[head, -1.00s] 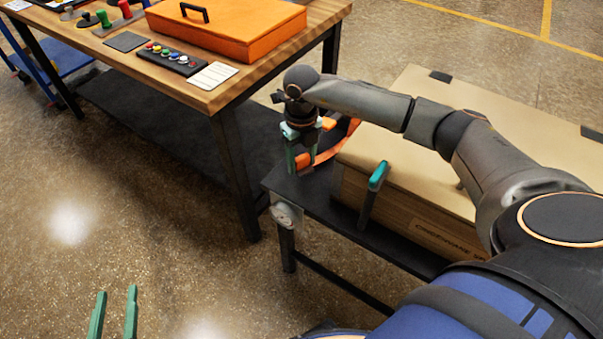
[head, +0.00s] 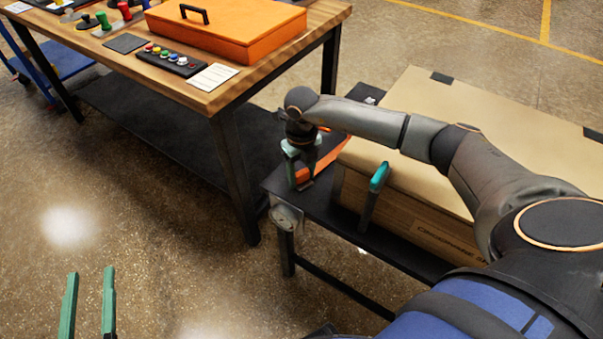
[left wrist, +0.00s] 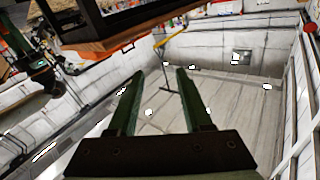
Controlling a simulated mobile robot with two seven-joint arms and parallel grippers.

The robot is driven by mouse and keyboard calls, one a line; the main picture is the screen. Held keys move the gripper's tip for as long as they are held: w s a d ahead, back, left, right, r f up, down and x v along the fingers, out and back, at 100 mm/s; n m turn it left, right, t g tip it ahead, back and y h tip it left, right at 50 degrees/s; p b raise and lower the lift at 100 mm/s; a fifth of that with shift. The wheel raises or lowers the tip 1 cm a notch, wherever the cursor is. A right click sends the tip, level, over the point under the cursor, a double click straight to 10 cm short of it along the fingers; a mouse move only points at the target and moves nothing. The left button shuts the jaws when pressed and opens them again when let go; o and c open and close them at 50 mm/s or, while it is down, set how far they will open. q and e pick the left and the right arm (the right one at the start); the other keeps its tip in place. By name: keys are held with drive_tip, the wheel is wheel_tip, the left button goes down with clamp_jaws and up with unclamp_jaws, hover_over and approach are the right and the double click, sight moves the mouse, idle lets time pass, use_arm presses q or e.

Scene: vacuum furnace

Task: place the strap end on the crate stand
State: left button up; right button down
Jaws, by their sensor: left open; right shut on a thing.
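The black crate stand (head: 338,218) holds a large tan crate (head: 470,115). My right gripper (head: 299,185) is low over the stand's near-left corner, left of the crate, with its fingers pointing down. It is shut on the end of the orange strap (head: 325,165), which runs from the fingers toward the crate's left side. The held end is mostly hidden by the fingers, and I cannot tell whether it touches the stand. My left gripper (head: 90,275) is open and empty over the floor at the lower left; its two green fingers also show apart in the left wrist view (left wrist: 160,75).
A teal-topped post (head: 374,190) stands against the crate's near side. A round metal fitting (head: 286,216) is on the stand's corner. A wooden workbench (head: 210,95) with an orange case (head: 228,28) stands at the upper left.

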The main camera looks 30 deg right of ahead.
sight(301, 171)
drive_tip(key=shift+c, duration=1.3)
unclamp_jaws()
use_arm(q)
drive_tip(key=shift+r, duration=0.15)
use_arm(e)
drive_tip(key=shift+r, duration=0.15)
use_arm(q)
drive_tip(key=s+f+n+g+y+p, duration=0.1)
drive_tip(key=s+f+g, duration=0.1)
drive_tip(key=f, duration=0.5)
drive_tip(key=s+f+n+g+y+p, duration=0.1)
drive_tip(key=s+f+g, duration=0.2)
drive_tip(key=f, duration=0.5)
drive_tip(key=shift+g+p, duration=0.4)
drive_tip(key=shift+g, duration=0.5)
use_arm(e)
wheel_tip(301, 171, up, 12)
use_arm(q)
drive_tip(key=shift+a, duration=0.1)
